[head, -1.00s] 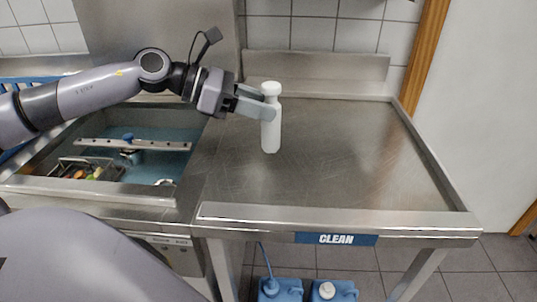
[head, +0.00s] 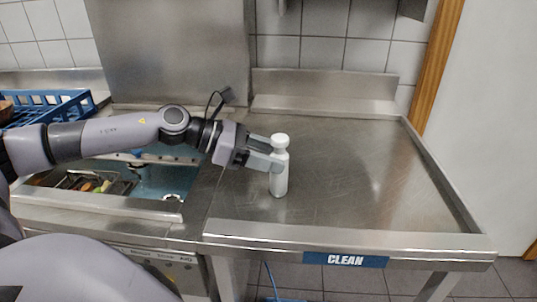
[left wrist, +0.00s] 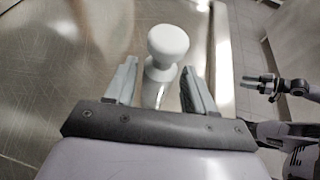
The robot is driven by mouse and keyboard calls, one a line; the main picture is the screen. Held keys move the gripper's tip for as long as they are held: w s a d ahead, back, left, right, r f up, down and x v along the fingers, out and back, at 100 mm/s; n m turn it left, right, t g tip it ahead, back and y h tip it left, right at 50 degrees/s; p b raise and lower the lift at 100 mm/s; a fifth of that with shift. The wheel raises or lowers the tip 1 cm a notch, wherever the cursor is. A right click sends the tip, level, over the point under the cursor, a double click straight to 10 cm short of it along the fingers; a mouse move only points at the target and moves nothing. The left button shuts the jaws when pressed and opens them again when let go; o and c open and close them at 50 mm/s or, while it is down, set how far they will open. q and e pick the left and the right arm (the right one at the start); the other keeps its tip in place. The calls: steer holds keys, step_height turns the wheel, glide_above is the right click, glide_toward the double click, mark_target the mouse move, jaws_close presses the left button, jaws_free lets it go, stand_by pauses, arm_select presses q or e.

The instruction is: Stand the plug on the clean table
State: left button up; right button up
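The plug (head: 279,181) is a white, bottle-shaped piece with a narrow neck and a round knob on top. It is upright over the left-middle part of the steel clean table (head: 375,185), its base at the surface or just above it; I cannot tell which. My right gripper (left wrist: 266,87) shows there at the right edge, open and empty.
A sink (head: 165,182) with a metal bar and some food pieces lies left of the table. A blue rack (head: 50,108) stands behind it. The table has a raised right edge and back splash (head: 325,85). Its middle and right are bare.

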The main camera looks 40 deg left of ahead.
arm_select(q)
steer(key=shift+o, duration=0.3)
steer(key=shift+r, duration=0.1)
arm_select(e)
steer(key=shift+r, duration=0.1)
arm_select(q)
steer(key=shift+r, duration=0.15)
steer(key=b+v, duration=0.5)
steer(key=v, duration=0.7)
arm_select(e)
steer(key=f, duration=0.2)
steer(key=a+f, duration=0.1)
steer(key=shift+w+f, duration=0.3)
steer(key=shift+f, duration=0.05)
